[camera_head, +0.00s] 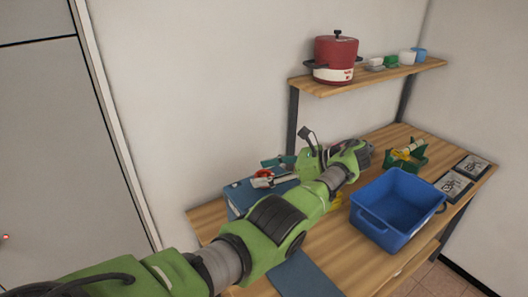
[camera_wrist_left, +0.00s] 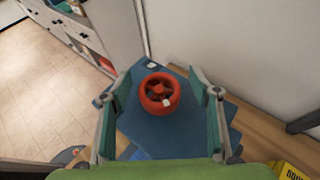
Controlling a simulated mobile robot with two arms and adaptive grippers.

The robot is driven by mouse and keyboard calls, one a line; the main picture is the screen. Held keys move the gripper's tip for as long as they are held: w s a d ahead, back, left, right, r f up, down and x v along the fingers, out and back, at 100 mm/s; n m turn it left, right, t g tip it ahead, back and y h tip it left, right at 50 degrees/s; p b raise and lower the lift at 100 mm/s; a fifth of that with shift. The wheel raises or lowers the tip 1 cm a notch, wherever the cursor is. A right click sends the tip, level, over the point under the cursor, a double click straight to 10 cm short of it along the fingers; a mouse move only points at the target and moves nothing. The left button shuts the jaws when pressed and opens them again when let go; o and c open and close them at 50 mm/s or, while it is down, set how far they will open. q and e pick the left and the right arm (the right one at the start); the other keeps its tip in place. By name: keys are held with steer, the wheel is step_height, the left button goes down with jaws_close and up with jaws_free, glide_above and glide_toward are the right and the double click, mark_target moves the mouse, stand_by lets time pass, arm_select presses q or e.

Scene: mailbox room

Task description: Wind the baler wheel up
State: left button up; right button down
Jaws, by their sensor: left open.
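The baler wheel (camera_wrist_left: 159,92) is a red-orange ring with spokes and a small white knob at its lower right. It sits on the blue baler (camera_wrist_left: 150,134), which stands near the left end of the wooden table (camera_head: 210,212). In the head view the blue baler (camera_head: 240,196) shows partly behind my arm. My left gripper (camera_head: 270,171) is open above the baler, its two teal fingers apart. In the left wrist view the wheel lies between these fingers, with a gap on both sides. I cannot tell how far the fingertips are above it. My right gripper is not in view.
A blue bin (camera_head: 386,208) stands on the table right of my arm. A shelf (camera_head: 385,76) with a red pot (camera_head: 336,58) is above. A white wall is close behind the baler.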

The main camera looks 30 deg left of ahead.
mark_target(264, 175)
arm_select(q)
steer(key=shift+s+r, duration=0.15)
steer(key=shift+r, duration=0.35)
step_height(264, 175, up, 8)
steer(key=shift+a+f, duration=0.1)
steer(key=shift+f, duration=0.05)
